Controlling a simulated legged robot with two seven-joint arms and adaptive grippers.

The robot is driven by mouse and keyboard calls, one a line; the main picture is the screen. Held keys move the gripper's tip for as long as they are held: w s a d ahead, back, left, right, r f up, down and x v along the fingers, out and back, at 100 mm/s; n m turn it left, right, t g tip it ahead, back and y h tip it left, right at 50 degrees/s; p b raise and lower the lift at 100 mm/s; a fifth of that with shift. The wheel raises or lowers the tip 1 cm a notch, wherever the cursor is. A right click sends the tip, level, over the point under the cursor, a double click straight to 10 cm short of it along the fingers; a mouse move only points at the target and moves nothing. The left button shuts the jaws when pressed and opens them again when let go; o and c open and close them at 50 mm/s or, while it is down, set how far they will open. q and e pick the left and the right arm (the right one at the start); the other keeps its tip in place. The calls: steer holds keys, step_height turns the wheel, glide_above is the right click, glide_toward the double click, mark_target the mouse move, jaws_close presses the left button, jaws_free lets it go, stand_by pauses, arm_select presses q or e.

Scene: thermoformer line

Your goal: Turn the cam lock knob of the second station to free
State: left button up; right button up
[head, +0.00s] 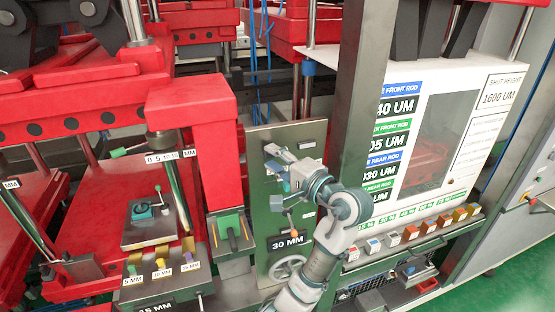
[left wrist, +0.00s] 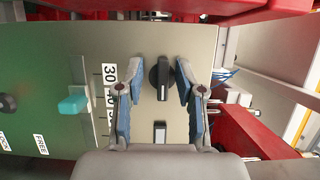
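My left gripper (head: 274,160) is at the upper part of the upright panel (head: 262,245) marked 30 MM. In the left wrist view my left gripper (left wrist: 159,72) is open, with a black bar-shaped knob (left wrist: 161,78) between its fingertips. Gaps show on both sides of the knob, so neither finger visibly touches it. In the head view the gripper covers this knob. Another dark round knob (left wrist: 7,103) shows at the left edge of the wrist view, near the FREE label (left wrist: 40,145) and a partly cut LOCK label (left wrist: 4,142). My right gripper is not in view.
A cyan slider block (left wrist: 73,103) stands beside a numbered scale. A handwheel (head: 288,268) and an orange-tipped lever (head: 292,214) are lower on the panel. A red post (head: 192,130) stands left, a grey column (head: 358,100) right. A row of colored blocks (head: 410,234) lies right.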

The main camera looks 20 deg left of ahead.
arm_select(q)
steer(key=v, duration=0.7)
steer(key=shift+d, duration=0.35)
steer(key=shift+s+a+f, duration=0.1)
steer(key=shift+f, duration=0.05)
